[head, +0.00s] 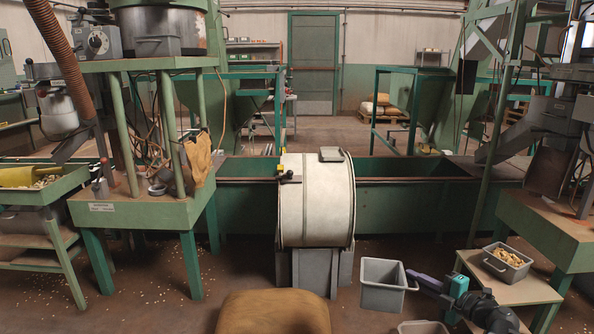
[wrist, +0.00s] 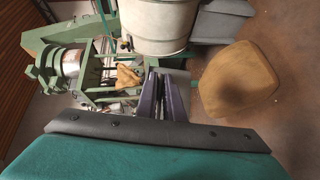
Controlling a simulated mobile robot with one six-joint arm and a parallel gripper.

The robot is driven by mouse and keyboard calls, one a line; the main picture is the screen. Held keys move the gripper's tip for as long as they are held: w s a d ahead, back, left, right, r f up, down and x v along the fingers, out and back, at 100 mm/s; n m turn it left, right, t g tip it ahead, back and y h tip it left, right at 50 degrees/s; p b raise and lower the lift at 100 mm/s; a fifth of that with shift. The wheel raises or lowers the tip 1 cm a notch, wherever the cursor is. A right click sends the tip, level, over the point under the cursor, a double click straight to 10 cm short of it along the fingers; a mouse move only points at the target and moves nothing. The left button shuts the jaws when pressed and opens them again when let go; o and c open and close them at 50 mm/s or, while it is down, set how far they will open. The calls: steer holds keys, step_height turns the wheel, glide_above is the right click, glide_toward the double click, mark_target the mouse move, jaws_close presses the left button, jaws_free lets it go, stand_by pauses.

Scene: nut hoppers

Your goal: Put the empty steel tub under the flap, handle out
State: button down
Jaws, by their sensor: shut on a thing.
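A grey steel tub (head: 382,297) is right of the white drum in the head view, its open top up and no contents visible inside. Its handle (head: 412,279) is on the right side. My gripper (head: 420,279), with purple fingers, reaches in from the right and is shut on that handle. I cannot tell which part is the flap. A grey boxy piece (head: 313,272) is under the drum (head: 318,205).
Another grey container (head: 422,328) shows at the bottom edge. A tub of nuts (head: 507,262) stands on a low table (head: 530,289) at right. A brown sack (head: 272,313) lies in front of the drum. A green trough (head: 400,203) runs behind. Floor left of the sack is open.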

steer(key=s+a+r+n+g+y, duration=0.2)
steer(key=a+r, duration=0.1)
steer(key=a, duration=0.7)
steer(key=s+a+r+n+g+y, duration=0.2)
steer(key=a+r, duration=0.1)
steer(key=a, duration=0.6)
step_height(320, 180, up, 20)
steer(key=p, duration=2.9)
steer(key=shift+w+d+r, duration=0.15)
steer(key=shift+w+r, duration=0.1)
steer(key=shift+f, duration=0.1)
steer(key=shift+s+d+f, duration=0.1)
steer(key=shift+s+f, duration=0.2)
steer(key=shift+f, duration=0.6)
